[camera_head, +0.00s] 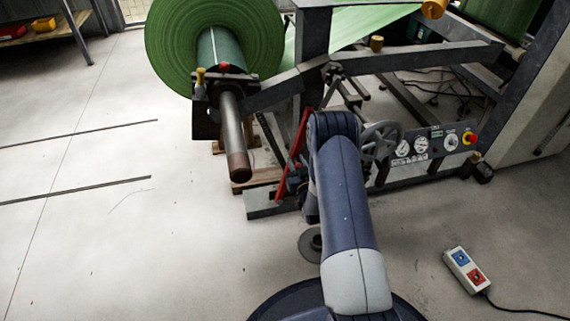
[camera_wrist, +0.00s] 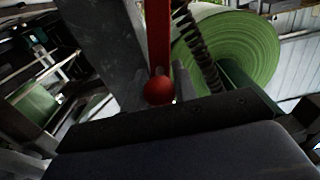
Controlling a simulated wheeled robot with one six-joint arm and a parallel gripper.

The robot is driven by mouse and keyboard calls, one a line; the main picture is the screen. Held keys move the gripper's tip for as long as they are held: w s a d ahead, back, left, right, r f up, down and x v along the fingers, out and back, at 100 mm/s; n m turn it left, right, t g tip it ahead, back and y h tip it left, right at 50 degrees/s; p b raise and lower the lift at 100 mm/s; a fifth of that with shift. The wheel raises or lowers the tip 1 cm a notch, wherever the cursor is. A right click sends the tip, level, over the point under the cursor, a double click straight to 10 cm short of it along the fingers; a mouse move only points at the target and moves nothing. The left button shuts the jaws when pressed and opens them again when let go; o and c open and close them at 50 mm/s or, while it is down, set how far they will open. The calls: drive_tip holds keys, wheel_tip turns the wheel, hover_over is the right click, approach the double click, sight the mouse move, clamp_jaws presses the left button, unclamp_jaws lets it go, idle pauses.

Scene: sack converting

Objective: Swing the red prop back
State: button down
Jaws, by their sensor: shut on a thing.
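The red prop (camera_head: 295,150) is a slim red bar. It slants down and left from the machine frame beside the unwind stand, to the left of my arm. In the wrist view the red bar (camera_wrist: 158,40) runs down from the top edge to a round red knob (camera_wrist: 159,89). My gripper (camera_wrist: 165,112) is shut on the red prop at this knob end. The dark gripper body hides the lower part of the knob. In the head view my gripper is mostly hidden behind my arm.
A large green roll (camera_head: 165,50) sits on a shaft (camera_head: 235,140) that sticks out toward me. A handwheel (camera_head: 381,143) and a gauge panel (camera_head: 430,146) are right of my arm. A button box (camera_head: 467,270) with a cable lies on the floor. The left floor is mostly clear.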

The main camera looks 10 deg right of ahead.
drive_tip(key=shift+d+f, duration=0.15)
drive_tip(key=shift+d, duration=0.2)
drive_tip(key=c, duration=1.2)
unclamp_jaws()
drive_tip(key=shift+d, duration=0.1)
drive_tip(key=s+p, duration=0.3)
drive_tip(key=s, duration=0.8)
drive_tip(key=shift+w, duration=0.15)
